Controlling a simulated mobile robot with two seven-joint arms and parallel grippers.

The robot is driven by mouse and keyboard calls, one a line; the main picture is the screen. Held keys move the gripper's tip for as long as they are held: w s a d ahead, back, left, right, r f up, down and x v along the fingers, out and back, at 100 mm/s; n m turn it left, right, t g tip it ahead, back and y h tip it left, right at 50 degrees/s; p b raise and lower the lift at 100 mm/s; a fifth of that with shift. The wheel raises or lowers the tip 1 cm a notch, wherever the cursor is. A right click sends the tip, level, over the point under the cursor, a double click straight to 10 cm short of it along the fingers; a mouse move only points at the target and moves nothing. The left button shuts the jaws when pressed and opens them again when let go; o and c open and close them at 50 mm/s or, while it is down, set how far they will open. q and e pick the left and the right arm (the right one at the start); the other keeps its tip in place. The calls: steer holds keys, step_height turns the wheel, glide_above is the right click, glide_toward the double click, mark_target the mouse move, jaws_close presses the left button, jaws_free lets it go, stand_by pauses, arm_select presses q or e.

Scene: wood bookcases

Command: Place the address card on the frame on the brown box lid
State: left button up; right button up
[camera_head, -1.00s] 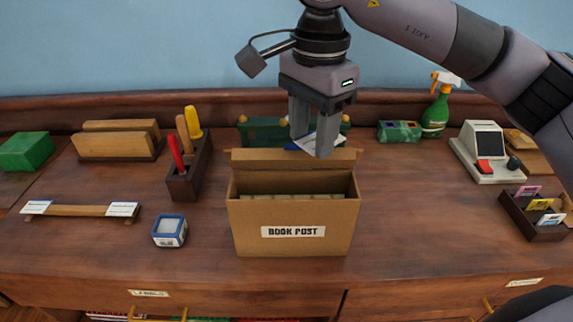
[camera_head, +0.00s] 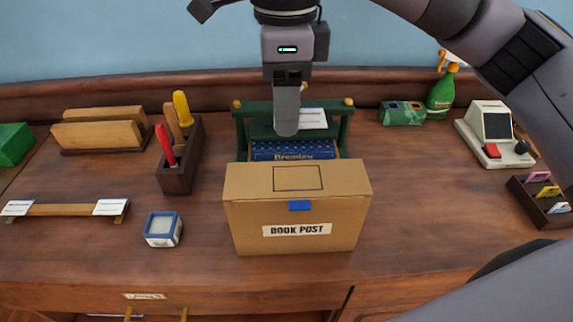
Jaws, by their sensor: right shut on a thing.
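The brown box (camera_head: 297,230) stands closed at the middle of the desk, its front marked BOOK POST. Its lid (camera_head: 245,180) has a dark outlined rectangle, the frame (camera_head: 298,178), with nothing on it; a blue tab (camera_head: 299,206) sits at the lid's front edge. My right gripper (camera_head: 286,128) points down behind and above the lid, seen edge-on. It is shut on the white address card (camera_head: 313,118), which shows to the right of its fingers. The far finger is hidden. My left gripper is not in view.
Behind the box is a green rack (camera_head: 345,128) with a blue book (camera_head: 300,151). A tool holder (camera_head: 175,178) and a small blue-rimmed pot (camera_head: 163,229) stand left. A card machine (camera_head: 492,135) and card tray (camera_head: 540,200) are right. Desk right of the box is clear.

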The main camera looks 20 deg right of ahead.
mark_target(286, 181)
step_height(286, 181, down, 12)
steer(key=shift+r+p, duration=0.25)
steer(key=shift+p, duration=0.2)
steer(key=shift+s+f+b, duration=0.2)
steer(key=shift+f+b, duration=0.55)
steer(key=shift+b, duration=0.1)
steer(key=o, duration=1)
steer(key=shift+r+p, duration=0.45)
steer(key=shift+p, duration=0.1)
step_height(286, 181, up, 13)
steer(key=shift+w+f+b, duration=0.1)
steer(key=shift+w+b, duration=0.05)
steer(key=shift+b, duration=0.3)
